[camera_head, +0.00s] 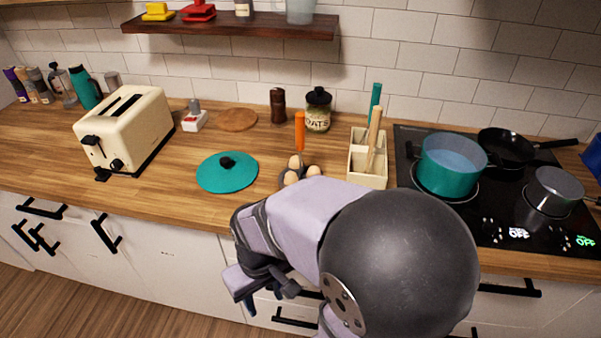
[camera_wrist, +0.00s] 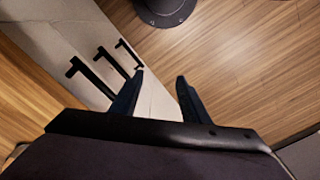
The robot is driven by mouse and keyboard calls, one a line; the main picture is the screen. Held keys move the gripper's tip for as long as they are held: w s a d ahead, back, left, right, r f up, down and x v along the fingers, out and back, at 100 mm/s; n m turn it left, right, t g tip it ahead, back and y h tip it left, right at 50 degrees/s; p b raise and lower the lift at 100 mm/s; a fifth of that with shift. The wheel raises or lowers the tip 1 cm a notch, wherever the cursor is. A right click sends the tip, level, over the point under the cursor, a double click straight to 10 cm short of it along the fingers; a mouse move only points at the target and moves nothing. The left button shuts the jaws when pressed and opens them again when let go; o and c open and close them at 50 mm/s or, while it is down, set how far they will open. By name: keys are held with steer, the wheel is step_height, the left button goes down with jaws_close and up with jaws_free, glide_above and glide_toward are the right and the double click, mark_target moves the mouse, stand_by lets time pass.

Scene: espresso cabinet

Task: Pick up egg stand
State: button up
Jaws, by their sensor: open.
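The egg stand (camera_head: 281,182) is a dark holder with several brown eggs in it, on the wooden counter near its front edge. An upright orange handle (camera_head: 300,131) rises at the holder; whether it is part of the stand I cannot tell. My arm hides the stand's lower right side. My gripper (camera_wrist: 158,90) is open and empty in the wrist view, pointing down over the floor beside the cabinet fronts. In the head view my gripper (camera_head: 248,288) hangs in front of the drawers, below the counter and lower left of the stand. The stand is not in the wrist view.
A teal lid (camera_head: 226,174) lies left of the stand. A cream utensil box (camera_head: 366,180) stands to its right, then a hob with a teal pot (camera_head: 447,180). An oats jar (camera_head: 318,112) and brown grinder (camera_head: 278,106) stand behind. Drawer handles (camera_head: 295,321) protrude near my gripper.

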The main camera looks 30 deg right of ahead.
steer(key=w+d+r+m+t+p, duration=0.1)
steer(key=w+r+t, duration=0.25)
steer(key=w, duration=0.45)
steer(key=w+d+r+m+t+h+p, duration=0.1)
steer(key=w+d+r+t, duration=0.1)
steer(key=w+r, duration=0.35)
steer(key=w+d+r+m+t+p, duration=0.1)
steer(key=w+r+t, duration=0.15)
steer(key=w, duration=0.65)
steer(key=m+h+p, duration=0.2)
steer(key=m+h, duration=0.5)
steer(key=h, duration=0.2)
glide_toward(297, 127)
steer(key=w+x, duration=0.1)
steer(key=x, duration=0.4)
steer(key=shift+w+d+f+m+g+h, duration=0.15)
steer(key=shift+d+f+m+g+h, duration=0.35)
steer(key=shift+d, duration=0.3)
steer(key=shift+w+d+f, duration=0.15)
steer(key=shift+w+f, duration=0.05)
steer(key=shift+w, duration=0.1)
steer(key=p+x, duration=0.1)
steer(key=x, duration=0.6)
steer(key=shift+d+p, duration=0.25)
steer(key=shift+p, duration=0.05)
steer(key=shift+s, duration=0.1)
